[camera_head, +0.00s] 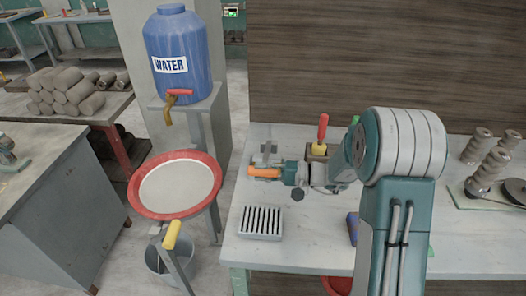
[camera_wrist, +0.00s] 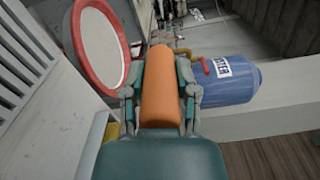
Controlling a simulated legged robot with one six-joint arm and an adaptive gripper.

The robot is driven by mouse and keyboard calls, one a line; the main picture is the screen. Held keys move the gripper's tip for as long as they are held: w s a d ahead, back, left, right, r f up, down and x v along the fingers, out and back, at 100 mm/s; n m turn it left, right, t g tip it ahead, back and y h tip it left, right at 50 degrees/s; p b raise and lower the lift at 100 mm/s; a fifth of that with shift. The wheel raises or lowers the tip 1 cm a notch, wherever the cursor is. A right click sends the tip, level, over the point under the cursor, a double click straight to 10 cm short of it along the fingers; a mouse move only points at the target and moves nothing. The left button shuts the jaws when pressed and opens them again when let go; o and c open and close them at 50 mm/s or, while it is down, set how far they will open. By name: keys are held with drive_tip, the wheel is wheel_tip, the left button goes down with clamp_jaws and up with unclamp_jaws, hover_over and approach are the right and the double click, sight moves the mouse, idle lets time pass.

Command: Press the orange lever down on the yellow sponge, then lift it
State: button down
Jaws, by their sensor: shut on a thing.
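The orange lever (camera_head: 264,172) is a short rounded bar. It points left from my gripper (camera_head: 285,172) over the worktable in the head view. In the wrist view the orange lever (camera_wrist: 161,100) lies lengthwise between the two fingers of my gripper (camera_wrist: 162,72), which is shut on it. A yellow piece (camera_head: 318,149) shows at the top of a small brown box, under a red handle, behind my gripper; I cannot tell whether it is the sponge. A small yellow patch (camera_wrist: 113,131) shows left of my gripper in the wrist view. Contact between lever and sponge cannot be seen.
A grey slotted block (camera_head: 261,222) lies on the white table (camera_head: 300,240) in front of my gripper. A blue water jug (camera_head: 184,55) and a red-rimmed round basin (camera_head: 174,212) stand left of the table. Stacked spools (camera_head: 477,160) stand at right.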

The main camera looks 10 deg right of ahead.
drive_tip(key=shift+s+f, duration=0.3)
drive_tip(key=shift+f, duration=0.6)
drive_tip(key=shift+s+f, duration=0.25)
drive_tip(key=shift+f, duration=0.6)
drive_tip(key=shift+c, duration=1.8)
unclamp_jaws()
drive_tip(key=s+d, duration=0.2)
drive_tip(key=d, duration=0.9)
drive_tip(key=shift+d, duration=0.35)
drive_tip(key=shift+s, duration=0.1)
